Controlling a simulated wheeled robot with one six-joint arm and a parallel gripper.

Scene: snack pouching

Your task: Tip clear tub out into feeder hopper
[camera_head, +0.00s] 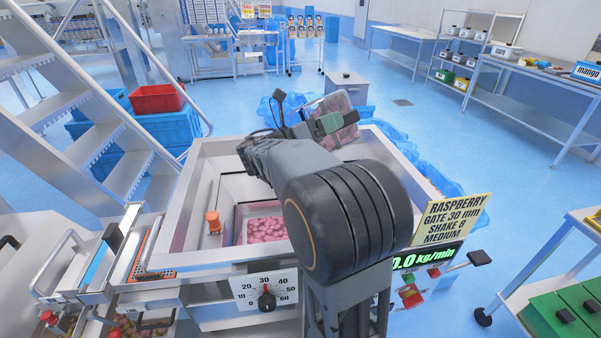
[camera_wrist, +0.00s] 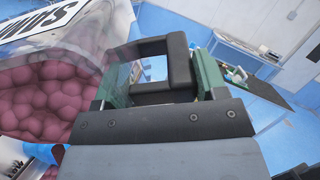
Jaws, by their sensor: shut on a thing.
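The clear tub (camera_head: 349,134) is in my gripper (camera_head: 323,126), up at the far right corner of the feeder hopper (camera_head: 203,172). In the wrist view the clear tub (camera_wrist: 35,95) is full of dark pink round pieces and carries a white label with black letters, partly cut off. The black handle (camera_wrist: 178,47) of the tub sits between the green fingers of my gripper (camera_wrist: 160,82), which are shut on it. The tub looks tilted in the head view; how far I cannot tell. Pink pieces (camera_head: 266,229) lie in the hopper's inner opening. My arm hides the hopper's right part.
A yellow sign (camera_head: 451,218) reading raspberry stands at the hopper's right front, above a green display. A dial (camera_head: 266,289) is on the front. Metal stairs (camera_head: 75,110) rise at left. Blue crates and a red crate (camera_head: 157,98) stand behind. Blue floor is open at right.

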